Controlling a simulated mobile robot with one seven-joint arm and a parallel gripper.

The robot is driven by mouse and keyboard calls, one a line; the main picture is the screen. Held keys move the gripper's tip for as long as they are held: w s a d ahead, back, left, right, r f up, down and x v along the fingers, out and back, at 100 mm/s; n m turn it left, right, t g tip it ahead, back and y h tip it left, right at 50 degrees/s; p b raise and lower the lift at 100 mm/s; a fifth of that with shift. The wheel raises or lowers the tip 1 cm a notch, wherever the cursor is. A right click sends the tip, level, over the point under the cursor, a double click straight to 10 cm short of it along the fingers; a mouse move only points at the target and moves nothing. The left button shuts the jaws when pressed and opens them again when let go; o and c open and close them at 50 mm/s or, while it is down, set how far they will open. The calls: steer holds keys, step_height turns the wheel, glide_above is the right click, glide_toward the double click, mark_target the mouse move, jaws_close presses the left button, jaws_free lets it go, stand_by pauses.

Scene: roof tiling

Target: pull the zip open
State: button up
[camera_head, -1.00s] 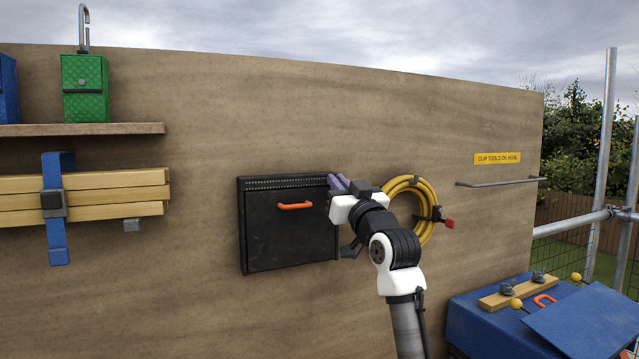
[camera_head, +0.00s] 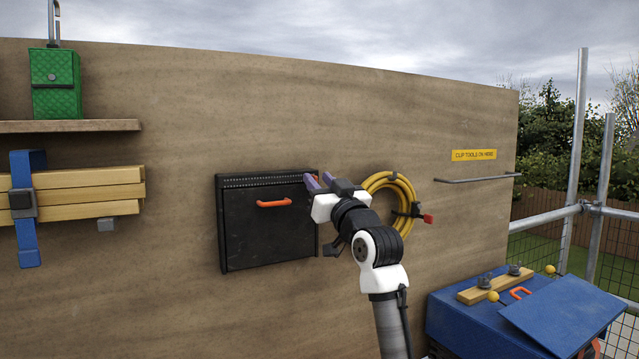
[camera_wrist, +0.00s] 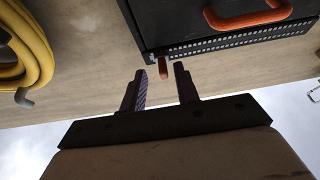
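A black bag (camera_head: 268,230) with an orange handle (camera_head: 274,203) hangs on the wooden wall. Its zip (camera_head: 262,181) is a row of light teeth along the top edge. In the wrist view the zip teeth (camera_wrist: 240,43) run to a small reddish pull (camera_wrist: 163,68) at the bag's corner. My gripper (camera_head: 314,183) is at the bag's upper right corner. In the wrist view my gripper (camera_wrist: 160,78) is open, its two purple-dark fingers apart, with the pull showing between the tips and not touched by either. The head view hides the pull behind my gripper.
A yellow hose coil (camera_head: 398,185) hangs just right of my gripper. A blue chest (camera_head: 450,325) stands at lower right. The wall below the bag is bare.

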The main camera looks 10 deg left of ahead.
steer(key=b+v, duration=0.4)
steer(key=v, duration=0.9)
steer(key=shift+f, duration=0.1)
